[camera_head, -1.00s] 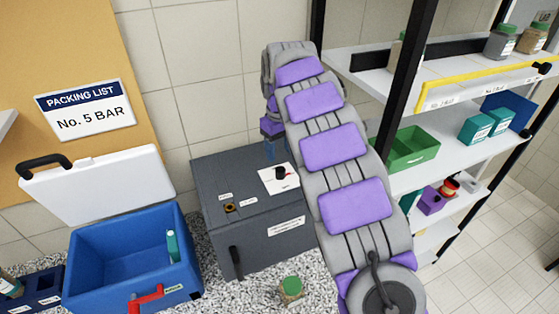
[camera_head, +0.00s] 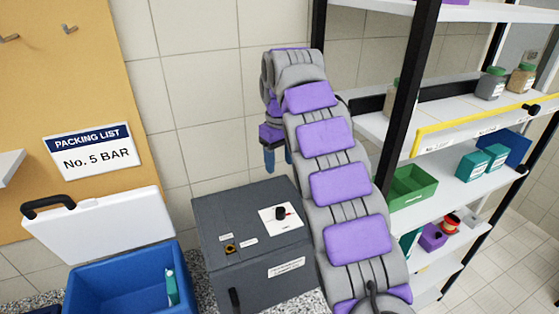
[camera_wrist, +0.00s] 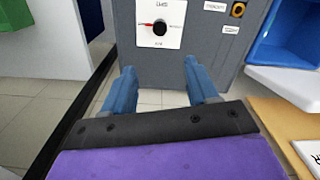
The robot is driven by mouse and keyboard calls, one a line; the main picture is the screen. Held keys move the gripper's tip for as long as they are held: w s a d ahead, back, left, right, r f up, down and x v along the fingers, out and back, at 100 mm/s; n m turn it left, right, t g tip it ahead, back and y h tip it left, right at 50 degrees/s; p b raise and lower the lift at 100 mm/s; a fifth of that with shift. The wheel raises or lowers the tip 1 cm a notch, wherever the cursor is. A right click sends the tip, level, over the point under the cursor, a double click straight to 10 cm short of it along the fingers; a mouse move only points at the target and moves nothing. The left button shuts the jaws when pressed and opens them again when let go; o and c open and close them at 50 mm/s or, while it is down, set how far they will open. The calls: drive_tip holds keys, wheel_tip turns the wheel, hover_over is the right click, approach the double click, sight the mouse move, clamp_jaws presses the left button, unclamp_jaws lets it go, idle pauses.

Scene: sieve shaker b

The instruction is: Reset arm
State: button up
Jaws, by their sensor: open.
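My gripper (camera_head: 278,160) hangs from the end of my raised arm, above the back of the grey machine box (camera_head: 228,260) and in front of the tiled wall. Its blue fingers point down. In the wrist view my gripper (camera_wrist: 162,92) has its two blue fingers spread apart with nothing between them. Beyond them is the grey box (camera_wrist: 215,60) with a white dial plate (camera_wrist: 172,36), a black knob (camera_wrist: 160,28) and a small red pointer. The gripper does not appear to touch the box.
A blue cooler (camera_head: 100,285) with its white lid (camera_head: 100,225) open stands left of the box and holds a small teal item. A shelf rack on the right holds a green bin (camera_head: 413,192), teal boxes (camera_head: 472,165) and jars (camera_head: 491,84). A black rack post (camera_head: 405,90) stands close to my arm.

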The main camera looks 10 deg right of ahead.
drive_tip(key=shift+s, duration=0.1)
drive_tip(key=s+f+m+b, duration=0.1)
drive_tip(key=s+f+b, duration=0.3)
drive_tip(key=s+f, duration=0.4)
drive_tip(key=s+f+m+g+b, duration=0.1)
drive_tip(key=s+f+b, duration=0.4)
drive_tip(key=s, duration=1.7)
drive_tip(key=s+f+m+b, duration=0.3)
drive_tip(key=s+f+b, duration=0.2)
drive_tip(key=s+f, duration=0.6)
drive_tip(key=s, duration=0.4)
drive_tip(key=shift+g, duration=0.4)
